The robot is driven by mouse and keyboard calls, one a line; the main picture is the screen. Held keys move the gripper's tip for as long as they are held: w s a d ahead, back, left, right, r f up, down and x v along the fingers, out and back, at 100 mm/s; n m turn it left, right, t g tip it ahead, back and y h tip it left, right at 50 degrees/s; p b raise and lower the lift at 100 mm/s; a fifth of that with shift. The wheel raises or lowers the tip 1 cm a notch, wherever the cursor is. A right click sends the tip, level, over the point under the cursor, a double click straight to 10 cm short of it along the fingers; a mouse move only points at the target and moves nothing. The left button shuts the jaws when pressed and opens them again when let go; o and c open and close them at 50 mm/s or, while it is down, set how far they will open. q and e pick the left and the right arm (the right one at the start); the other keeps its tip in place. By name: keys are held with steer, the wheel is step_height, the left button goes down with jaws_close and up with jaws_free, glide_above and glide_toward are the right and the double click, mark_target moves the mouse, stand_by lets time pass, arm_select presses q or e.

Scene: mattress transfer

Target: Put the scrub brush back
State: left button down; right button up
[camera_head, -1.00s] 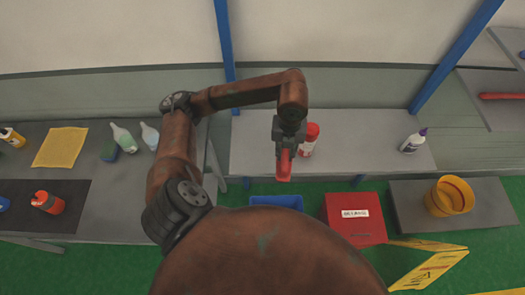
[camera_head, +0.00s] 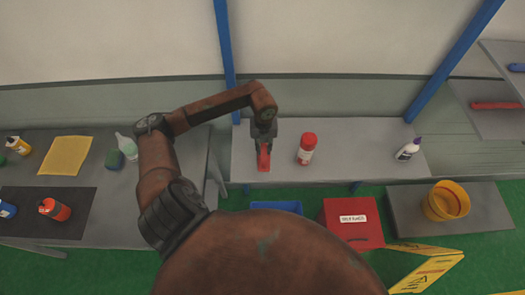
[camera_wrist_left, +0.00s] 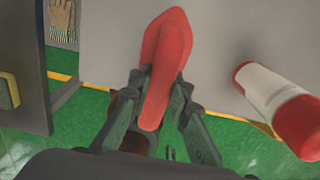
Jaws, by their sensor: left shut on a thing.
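The red scrub brush (camera_head: 264,160) is in my left gripper (camera_head: 263,147), at the left part of the grey middle bench (camera_head: 350,142). In the left wrist view the brush (camera_wrist_left: 165,50) is long, with a pointed far end, and both fingers close on its near part. Its far end lies over the grey bench top and its near end over the green floor. I cannot tell whether it touches the bench. My right gripper is not in view.
A white can with a red cap (camera_head: 306,149) stands just right of the brush. A white bottle (camera_head: 408,149) is farther right. The left table (camera_head: 110,205) holds bottles, a yellow cloth (camera_head: 66,155) and a sponge (camera_head: 114,159). A red box (camera_head: 352,222) and yellow bucket (camera_head: 446,200) are at right.

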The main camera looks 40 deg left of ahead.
arm_select(q)
steer(key=shift+a+f, duration=0.2)
steer(key=f+p, duration=0.2)
steer(key=f, duration=0.1)
steer(key=shift+w+a, duration=0.1)
steer(key=shift+a, duration=0.1)
steer(key=shift+f, duration=0.25)
steer(key=shift+f, duration=0.15)
steer(key=c, duration=2.3)
jaws_free()
steer(key=shift+f+b, duration=0.15)
steer(key=shift+b, duration=0.15)
steer(key=o, duration=0.5)
